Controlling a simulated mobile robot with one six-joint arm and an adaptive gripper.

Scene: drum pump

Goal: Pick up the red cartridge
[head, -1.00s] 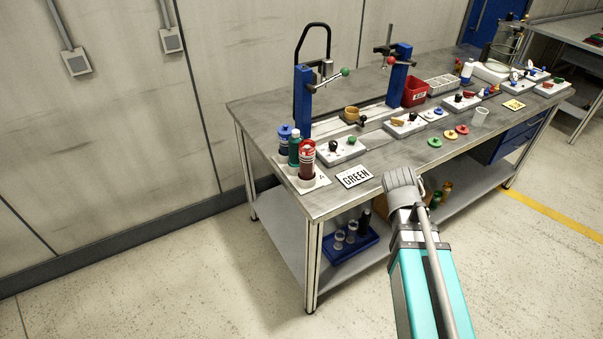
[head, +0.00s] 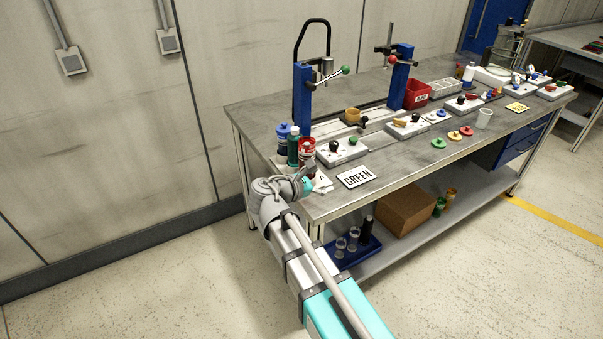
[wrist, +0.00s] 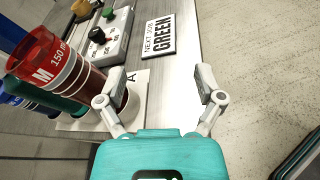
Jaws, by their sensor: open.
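The red cartridge (head: 307,147) stands upright at the near left corner of the workbench, partly hidden by my arm in the head view. In the wrist view the red cartridge (wrist: 62,65) is at the left, with a red cap marked "M 150 ml" and a dark red body. My gripper (wrist: 159,86) is open and empty; its left finger overlaps the cartridge's lower end in the picture, and I cannot tell if they touch. In the head view my gripper (head: 308,184) is just in front of the cartridge, mostly hidden by my wrist.
Green (head: 293,151) and blue (head: 283,131) cartridges stand close beside the red one. A "GREEN" sign (head: 357,177) lies to the right, behind it a white block (head: 343,152) with knobs. A blue post (head: 302,98) rises behind. The lower shelf holds a cardboard box (head: 404,208).

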